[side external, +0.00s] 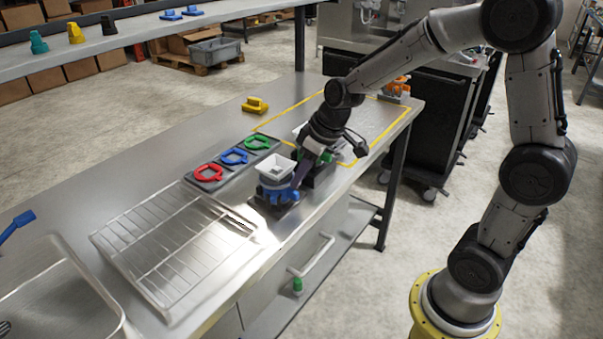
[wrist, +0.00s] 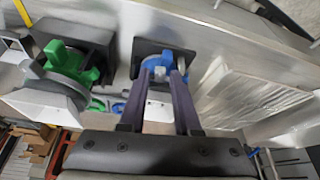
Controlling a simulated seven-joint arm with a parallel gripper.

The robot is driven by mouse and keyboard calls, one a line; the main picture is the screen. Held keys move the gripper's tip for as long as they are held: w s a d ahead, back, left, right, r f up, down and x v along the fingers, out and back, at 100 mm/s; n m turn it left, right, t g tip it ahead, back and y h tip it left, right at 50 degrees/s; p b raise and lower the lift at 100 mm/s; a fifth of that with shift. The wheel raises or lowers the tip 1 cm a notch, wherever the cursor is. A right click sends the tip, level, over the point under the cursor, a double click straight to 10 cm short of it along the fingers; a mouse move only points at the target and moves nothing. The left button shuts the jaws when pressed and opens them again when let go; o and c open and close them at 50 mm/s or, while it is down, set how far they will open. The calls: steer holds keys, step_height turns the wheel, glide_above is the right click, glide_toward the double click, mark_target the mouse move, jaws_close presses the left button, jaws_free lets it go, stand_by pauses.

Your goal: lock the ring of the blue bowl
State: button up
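The blue bowl unit (side external: 276,191) stands on a dark base near the front edge of the steel table, with a white square hopper (side external: 275,167) on top. Its blue ring with lugs also shows in the wrist view (wrist: 158,60). My gripper (wrist: 163,73) points at this ring, its two dark purple fingers apart and their tips at the near side of the blue part. In the side view my gripper (side external: 297,186) is just right of the unit. I cannot tell whether the fingers touch the ring.
A green-lugged unit (wrist: 75,65) stands beside the blue one, close to my gripper's left in the wrist view. A dark strip holds red (side external: 208,172), blue (side external: 234,156) and green (side external: 257,142) rings. A wire rack (side external: 175,240) lies left. A yellow piece (side external: 255,105) sits farther back.

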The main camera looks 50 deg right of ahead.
jaws_close()
steer(key=shift+w+d+n, duration=0.1)
steer(key=shift+d+n, duration=0.25)
steer(key=shift+n, duration=0.25)
steer(key=shift+w+d+n+g+y, duration=0.3)
steer(key=shift+d+n+y, duration=0.2)
steer(key=shift+n, duration=0.65)
steer(key=shift+w+d+n+g+y, duration=0.25)
steer(key=shift+w+d+n+y, duration=0.3)
steer(key=shift+n, duration=0.65)
steer(key=shift+w+d+n+g+y, duration=0.3)
steer(key=shift+d+n, duration=0.3)
steer(key=shift+n, duration=0.55)
steer(key=shift+o, duration=1.7)
jaws_free()
steer(key=v, duration=1.4)
